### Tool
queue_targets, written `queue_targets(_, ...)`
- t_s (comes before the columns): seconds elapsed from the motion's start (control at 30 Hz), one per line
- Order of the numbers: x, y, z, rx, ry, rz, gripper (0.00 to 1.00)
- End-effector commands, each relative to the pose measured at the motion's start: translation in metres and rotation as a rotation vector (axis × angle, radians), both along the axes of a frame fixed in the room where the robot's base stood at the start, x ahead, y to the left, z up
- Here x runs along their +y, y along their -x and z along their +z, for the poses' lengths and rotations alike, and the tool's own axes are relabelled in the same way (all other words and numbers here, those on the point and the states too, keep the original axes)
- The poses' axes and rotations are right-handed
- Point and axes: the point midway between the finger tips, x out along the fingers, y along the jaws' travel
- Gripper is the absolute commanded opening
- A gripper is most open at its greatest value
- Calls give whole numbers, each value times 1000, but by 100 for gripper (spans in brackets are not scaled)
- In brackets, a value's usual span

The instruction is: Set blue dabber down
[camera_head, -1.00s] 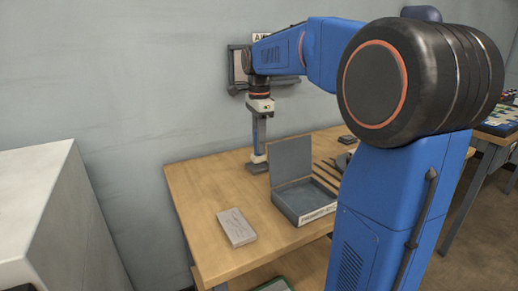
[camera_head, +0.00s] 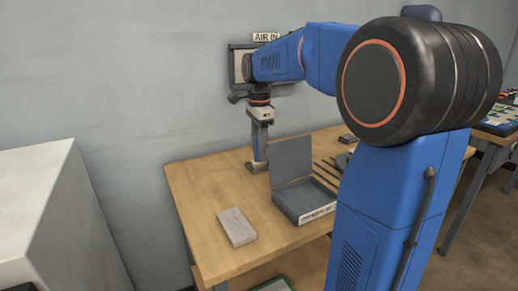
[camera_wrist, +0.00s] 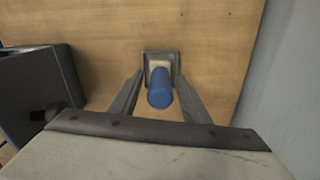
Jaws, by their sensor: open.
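The blue dabber (camera_wrist: 160,90) stands upright on a small grey base (camera_wrist: 165,57) on the wooden table, as my wrist view shows. In the head view its blue body (camera_head: 262,150) shows at the back of the table, beside the open grey case. My gripper (camera_wrist: 158,98) is open and points down over the dabber, with one finger on each side of it. In the head view my gripper (camera_head: 258,135) is above the grey base. The dabber's lower end is partly hidden in the wrist view.
An open grey case (camera_head: 300,203) with a raised lid stands close to the right of the dabber. A pale grey block (camera_head: 236,227) lies at the table's front left. Dark rods (camera_head: 327,170) lie beyond the case. The wooden table (camera_head: 205,190) is clear at left. The wall is close behind.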

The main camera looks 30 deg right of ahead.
Motion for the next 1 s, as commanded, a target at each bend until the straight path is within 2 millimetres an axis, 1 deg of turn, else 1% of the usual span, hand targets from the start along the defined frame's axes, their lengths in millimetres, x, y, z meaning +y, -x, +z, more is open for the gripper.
queue_targets(0.17,0,-1,18,-3,0,0,43)
queue_targets(0.4,0,-1,64,-4,1,0,43)
queue_targets(0.6,0,-1,98,-2,0,0,43)
queue_targets(0.8,0,-1,117,-2,0,0,43)
queue_targets(1.0,0,0,122,0,0,0,43)
